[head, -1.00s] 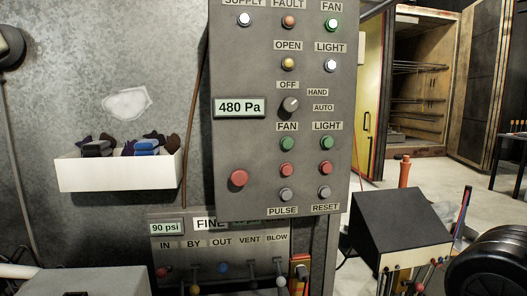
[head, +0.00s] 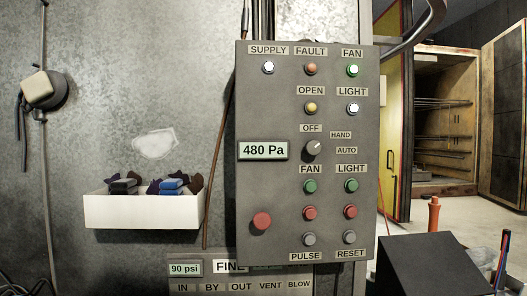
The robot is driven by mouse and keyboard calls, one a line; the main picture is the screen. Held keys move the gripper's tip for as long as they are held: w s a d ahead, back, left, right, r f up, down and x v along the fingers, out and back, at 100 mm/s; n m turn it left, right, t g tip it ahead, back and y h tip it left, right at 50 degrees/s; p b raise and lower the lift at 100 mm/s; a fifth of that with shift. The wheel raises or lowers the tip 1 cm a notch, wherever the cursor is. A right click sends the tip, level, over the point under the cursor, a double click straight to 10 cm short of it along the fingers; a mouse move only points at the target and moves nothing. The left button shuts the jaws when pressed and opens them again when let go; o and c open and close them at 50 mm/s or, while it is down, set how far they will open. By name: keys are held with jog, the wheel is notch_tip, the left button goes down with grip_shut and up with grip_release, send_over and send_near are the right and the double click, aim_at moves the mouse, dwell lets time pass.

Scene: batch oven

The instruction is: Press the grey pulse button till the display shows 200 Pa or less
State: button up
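The grey control panel (head: 274,200) stands upright in the middle of the head view. The grey pulse button (head: 309,239) is at its lower part, just above the PULSE label. A similar grey button (head: 349,237) sits to its right above the RESET label. The display (head: 263,151) at the panel's left reads 480 Pa. The FAN lamp (head: 353,69) glows green, and the SUPPLY lamp (head: 269,67) and LIGHT lamp (head: 353,107) glow white. My gripper is not in view.
A red button (head: 261,221), green and red buttons and a rotary knob (head: 314,148) share the panel. A lower panel (head: 240,285) reads 90 psi. A white bin (head: 145,212) holds gloves at left. A black box (head: 430,268) stands at lower right.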

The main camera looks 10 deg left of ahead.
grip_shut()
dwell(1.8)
